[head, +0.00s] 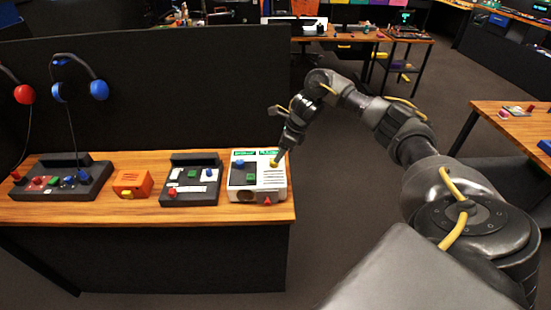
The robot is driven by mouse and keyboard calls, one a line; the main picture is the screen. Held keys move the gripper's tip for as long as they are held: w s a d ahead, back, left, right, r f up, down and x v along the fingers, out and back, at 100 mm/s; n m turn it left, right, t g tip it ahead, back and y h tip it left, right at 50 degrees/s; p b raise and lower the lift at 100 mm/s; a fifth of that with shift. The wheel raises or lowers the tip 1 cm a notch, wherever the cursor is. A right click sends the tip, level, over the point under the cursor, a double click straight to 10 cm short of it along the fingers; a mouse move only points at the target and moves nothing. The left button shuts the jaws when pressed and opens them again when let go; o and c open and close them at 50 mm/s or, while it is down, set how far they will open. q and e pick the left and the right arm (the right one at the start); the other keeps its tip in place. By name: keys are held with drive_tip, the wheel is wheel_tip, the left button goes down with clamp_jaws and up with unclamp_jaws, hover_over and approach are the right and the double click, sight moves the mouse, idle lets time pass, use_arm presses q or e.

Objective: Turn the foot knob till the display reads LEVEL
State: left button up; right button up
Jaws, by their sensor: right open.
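A white panel box (279,183) sits at the right end of the wooden bench. It has small green displays along its back edge, one at the left (243,153) and one at the right (268,152); their text is too small to read. A blue knob (240,162) is at its back left and a yellow knob (274,163) at its back right. Which one is the foot knob I cannot tell. My left gripper is out of view.
A red triangular piece (267,201) shows at the box's front. To the left stand a dark control box (178,198), an orange box (145,184) and a larger dark console (92,188). Headphones (81,60) hang on the black partition (180,80) behind.

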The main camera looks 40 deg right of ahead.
drive_tip(key=x, duration=0.3)
drive_tip(key=shift+a+f+p, duration=0.15)
drive_tip(key=shift+a+p, duration=0.05)
drive_tip(key=shift+p, duration=0.1)
drive_tip(key=shift+w+f, duration=0.2)
drive_tip(key=shift+f, duration=0.2)
drive_tip(key=shift+a, duration=0.1)
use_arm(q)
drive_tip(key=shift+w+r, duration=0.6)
use_arm(e)
drive_tip(key=c, duration=1)
